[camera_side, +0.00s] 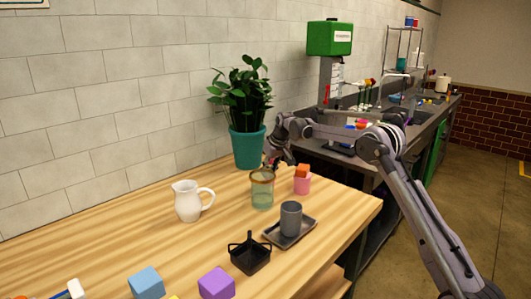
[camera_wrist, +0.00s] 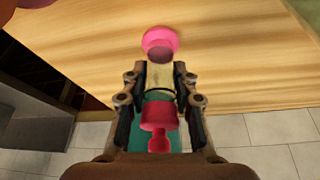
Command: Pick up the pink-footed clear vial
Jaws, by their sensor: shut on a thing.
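In the wrist view, my gripper (camera_wrist: 160,80) has its two fingers on either side of the clear vial (camera_wrist: 160,74), shut on it. The vial's round pink foot (camera_wrist: 160,42) points away from the wrist, beyond the fingertips. A red piece (camera_wrist: 158,117) shows between the fingers nearer the wrist; I cannot tell whether it belongs to the vial. In the side view, my gripper (camera_side: 274,160) is behind the brown-rimmed glass jar (camera_side: 262,191), near the plant. The vial is too small or hidden to make out there.
A teal plant pot (camera_side: 248,147) stands close by my gripper. A pink cup (camera_side: 302,186) holding an orange block (camera_side: 302,171) is at right. A grey cup (camera_side: 291,218) on a tray (camera_side: 285,241), a black pan (camera_side: 250,256) and a white pitcher (camera_side: 188,203) stand nearer the camera.

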